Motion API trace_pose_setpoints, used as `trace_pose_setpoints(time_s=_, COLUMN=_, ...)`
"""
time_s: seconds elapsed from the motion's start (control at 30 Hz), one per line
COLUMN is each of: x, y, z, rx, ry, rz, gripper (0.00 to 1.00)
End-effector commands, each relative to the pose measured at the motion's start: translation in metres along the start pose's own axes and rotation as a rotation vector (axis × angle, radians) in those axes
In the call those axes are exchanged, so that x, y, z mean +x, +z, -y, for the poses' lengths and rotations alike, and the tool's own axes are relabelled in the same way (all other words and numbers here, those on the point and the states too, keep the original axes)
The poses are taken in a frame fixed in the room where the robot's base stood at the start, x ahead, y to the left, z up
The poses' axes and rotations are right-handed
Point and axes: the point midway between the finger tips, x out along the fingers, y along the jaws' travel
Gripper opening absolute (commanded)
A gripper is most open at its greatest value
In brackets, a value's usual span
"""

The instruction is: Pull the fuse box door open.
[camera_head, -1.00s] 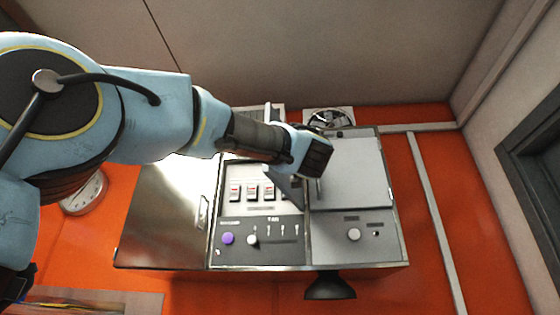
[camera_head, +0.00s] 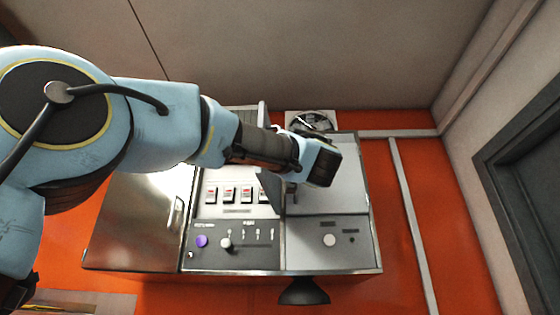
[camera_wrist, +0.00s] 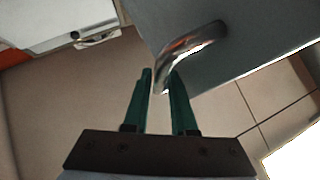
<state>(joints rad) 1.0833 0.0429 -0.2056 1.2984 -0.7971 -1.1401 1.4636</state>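The fuse box door is a grey panel (camera_wrist: 225,45) with a curved metal handle (camera_wrist: 205,38) in the wrist view. In the head view it stands out from the box, seen nearly edge-on (camera_head: 268,190), and part of it is behind my gripper. The row of red-marked switches (camera_head: 229,194) is uncovered beside it. My gripper (camera_wrist: 160,72) has its two green fingers close together around the handle's near end. In the head view my wrist covers the fingers and handle.
A closed metal door (camera_head: 135,220) is at the left of the cabinet, and a light grey cover (camera_head: 335,195) at the right. A dark-framed door (camera_head: 520,190) is in the right wall.

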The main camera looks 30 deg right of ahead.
Motion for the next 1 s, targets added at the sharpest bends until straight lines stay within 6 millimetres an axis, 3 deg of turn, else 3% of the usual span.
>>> trace_pose_setpoints(time_s=0.17, x=0.000, y=0.000, z=0.000, rx=-0.001, ry=0.000, rz=0.001, gripper=0.45)
trace_pose_setpoints(time_s=0.47, x=-0.004, y=0.001, z=-0.001, rx=-0.002, ry=0.001, rz=0.001, gripper=0.45)
trace_pose_setpoints(time_s=1.0, x=-0.095, y=0.003, z=0.000, rx=-0.003, ry=0.001, rz=0.001, gripper=0.45)
